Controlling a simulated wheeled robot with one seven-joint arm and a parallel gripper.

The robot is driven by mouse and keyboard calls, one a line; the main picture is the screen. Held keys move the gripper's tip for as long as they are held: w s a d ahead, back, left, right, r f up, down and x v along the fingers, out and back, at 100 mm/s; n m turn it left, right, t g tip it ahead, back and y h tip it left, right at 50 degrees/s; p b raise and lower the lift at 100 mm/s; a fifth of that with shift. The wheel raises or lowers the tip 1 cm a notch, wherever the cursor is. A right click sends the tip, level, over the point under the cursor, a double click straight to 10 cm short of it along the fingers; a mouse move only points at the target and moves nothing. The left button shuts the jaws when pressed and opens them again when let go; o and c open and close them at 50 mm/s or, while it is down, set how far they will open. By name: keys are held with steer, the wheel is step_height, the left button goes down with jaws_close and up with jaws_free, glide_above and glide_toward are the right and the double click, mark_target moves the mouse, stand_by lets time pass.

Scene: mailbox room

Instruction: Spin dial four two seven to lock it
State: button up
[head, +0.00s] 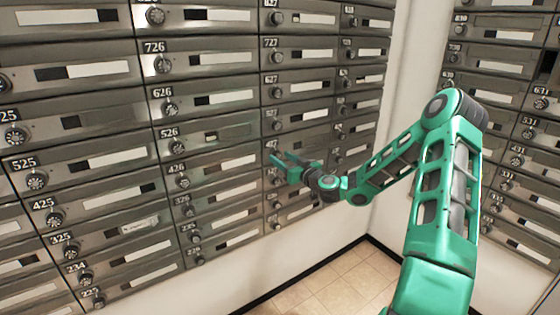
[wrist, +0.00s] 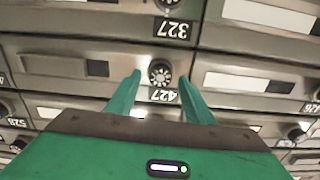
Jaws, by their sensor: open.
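The round dial of box 427 (wrist: 160,72) is in the middle of the wrist view, which shows the boxes upside down. Its number plate 427 (wrist: 163,95) shows just below it. My gripper (wrist: 159,80) is open, with one green finger on each side of the dial in the picture. I see no finger touching the dial, but the remaining depth is hard to judge. In the head view my gripper (head: 283,163) is at the mailbox wall and largely hides that dial.
Dial 327 (wrist: 168,4) is at the top edge of the wrist view. Dials 426 (head: 181,181) and 526 (head: 172,147) are in the column to the left in the head view. A second mailbox wall (head: 500,110) stands at right. Tiled floor (head: 335,290) is clear below.

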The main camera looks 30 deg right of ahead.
steer(key=shift+w, duration=0.45)
steer(key=c, duration=1)
steer(key=shift+c, duration=0.2)
steer(key=shift+m, duration=0.4)
